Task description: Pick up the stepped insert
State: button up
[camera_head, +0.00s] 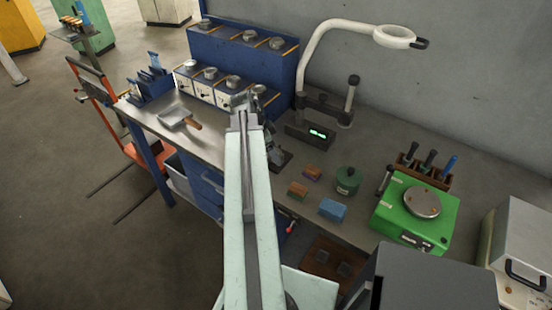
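I cannot pick out the stepped insert with certainty. Small grey metal parts lie on the stepped blue rack (243,58) at the back of the bench, such as one metal part (277,43) on the upper tier and another metal part (210,73) on the lower, white-fronted tier. They are too small to tell their shapes. My pale green arm reaches up from the bottom middle. My gripper (243,98) is at its far end, in front of the rack's lower right bins. Its fingers are small and blend with the parts behind, so I cannot tell whether it is open or holds anything.
A red trolley (95,105) stands left. Open floor lies at lower left.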

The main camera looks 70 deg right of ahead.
jog(key=shift+r, duration=0.1)
jog(key=c, duration=1.7)
grip_shut()
jog(key=shift+r, duration=0.1)
